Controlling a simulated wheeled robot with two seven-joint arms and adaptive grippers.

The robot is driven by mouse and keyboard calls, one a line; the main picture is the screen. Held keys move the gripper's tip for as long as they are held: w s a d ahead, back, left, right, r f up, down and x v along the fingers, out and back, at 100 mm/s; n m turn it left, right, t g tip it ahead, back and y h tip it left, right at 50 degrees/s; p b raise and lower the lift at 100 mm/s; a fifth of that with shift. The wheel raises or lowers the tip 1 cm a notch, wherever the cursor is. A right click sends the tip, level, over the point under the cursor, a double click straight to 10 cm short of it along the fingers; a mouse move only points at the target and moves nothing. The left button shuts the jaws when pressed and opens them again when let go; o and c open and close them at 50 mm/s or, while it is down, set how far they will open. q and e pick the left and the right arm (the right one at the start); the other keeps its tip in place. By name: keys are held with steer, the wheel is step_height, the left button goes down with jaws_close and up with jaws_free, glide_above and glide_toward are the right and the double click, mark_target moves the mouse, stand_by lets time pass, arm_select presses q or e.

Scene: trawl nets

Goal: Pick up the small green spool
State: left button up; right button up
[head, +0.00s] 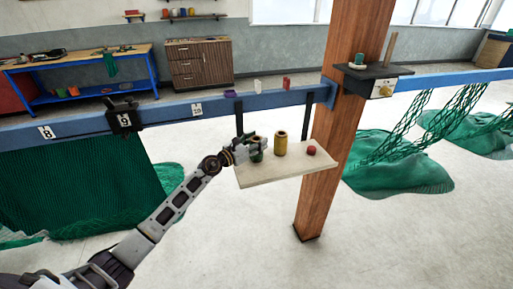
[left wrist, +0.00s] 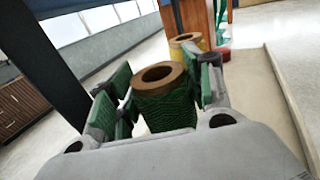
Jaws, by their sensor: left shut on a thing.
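The small green spool (left wrist: 166,108) stands between the fingers of my left gripper (left wrist: 165,100) in the left wrist view. Its brown top ring and dark green winding show. In the head view the spool (head: 257,155) is small and partly hidden by my left gripper (head: 255,148), at the left end of a pale hanging shelf (head: 262,176). My left gripper is shut on the spool. I cannot tell whether the spool touches the shelf. My right gripper is not in view.
A yellow spool (head: 280,143) and a red ball-like thing (head: 311,150) stand farther right on the shelf. A wooden post (head: 330,150) rises behind its right end. A blue rail (head: 180,112) runs behind, with green nets (head: 85,190) hanging from it.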

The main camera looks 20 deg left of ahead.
arm_select(q)
steer(key=shift+r, duration=0.35)
steer(key=shift+r+p, duration=0.45)
steer(key=shift+r, duration=0.1)
step_height(320, 180, up, 8)
steer(key=p, duration=0.3)
steer(key=shift+r, duration=0.15)
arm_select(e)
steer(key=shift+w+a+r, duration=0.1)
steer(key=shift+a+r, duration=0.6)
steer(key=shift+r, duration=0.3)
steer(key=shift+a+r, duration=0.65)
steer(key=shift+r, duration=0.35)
